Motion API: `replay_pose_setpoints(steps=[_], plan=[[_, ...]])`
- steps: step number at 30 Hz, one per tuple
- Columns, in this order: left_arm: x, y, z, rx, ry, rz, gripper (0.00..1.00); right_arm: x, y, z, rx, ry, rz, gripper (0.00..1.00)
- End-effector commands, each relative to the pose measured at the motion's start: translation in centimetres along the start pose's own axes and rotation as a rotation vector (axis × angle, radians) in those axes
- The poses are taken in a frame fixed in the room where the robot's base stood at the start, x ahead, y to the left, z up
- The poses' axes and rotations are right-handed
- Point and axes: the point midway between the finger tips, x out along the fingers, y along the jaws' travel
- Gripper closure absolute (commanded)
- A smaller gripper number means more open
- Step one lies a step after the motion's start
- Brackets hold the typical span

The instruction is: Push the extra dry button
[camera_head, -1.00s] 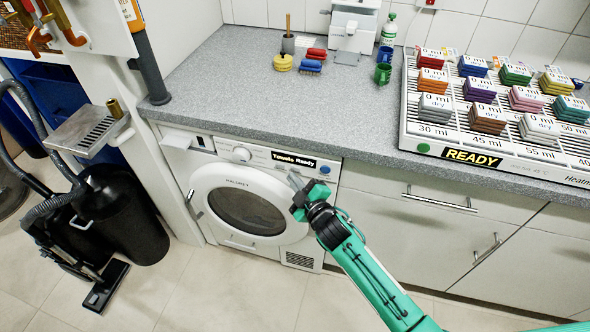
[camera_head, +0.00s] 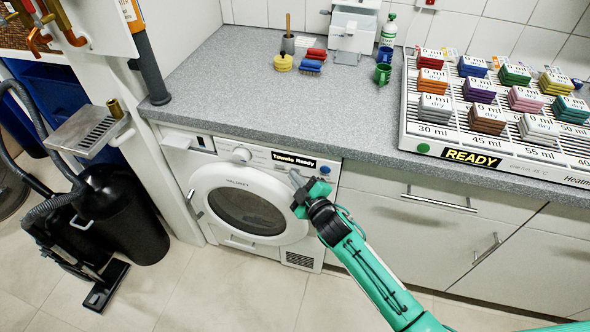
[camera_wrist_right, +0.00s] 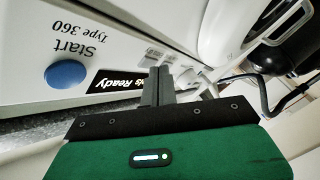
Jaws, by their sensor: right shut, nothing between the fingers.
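The white dryer (camera_head: 243,240) stands under the counter, its round door closed. Its black display (camera_head: 293,159) reads "Towels Ready". The blue Start button (camera_head: 325,169) is right of the display; it also shows large in the right wrist view (camera_wrist_right: 66,74). My right gripper (camera_head: 295,175) is shut and empty, its fingertips at the panel just below the display. In the right wrist view the shut fingers (camera_wrist_right: 158,82) point at the panel beside small pale buttons (camera_wrist_right: 152,57). Their labels are too small to read, so I cannot tell which is extra dry, or whether the fingertips touch.
The grey counter (camera_head: 240,100) overhangs the dryer. A white rack (camera_head: 412,125) of coloured blocks with a READY display stands on it at right. Drawers with handles (camera_head: 438,200) are right of the dryer. A black vacuum cleaner (camera_head: 120,220) stands at left. The front floor is clear.

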Motion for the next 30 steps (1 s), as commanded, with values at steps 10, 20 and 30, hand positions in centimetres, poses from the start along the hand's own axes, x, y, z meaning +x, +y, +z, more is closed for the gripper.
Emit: replay_pose_setpoints(steps=[10,20,30], plan=[[-0.06,0.00,-0.04,0.000,0.001,0.000,0.34,0.22,0.17,0.16,0.000,0.000,0.000,1.00],[-0.34,0.02,-0.22,-0.002,0.002,0.000,0.34,-0.12,-0.05,-0.12,0.001,0.000,-0.001,1.00],[-0.55,0.01,-0.12,0.000,0.000,0.000,0.34,-0.65,-0.45,-0.49,0.001,0.000,0.000,1.00]])
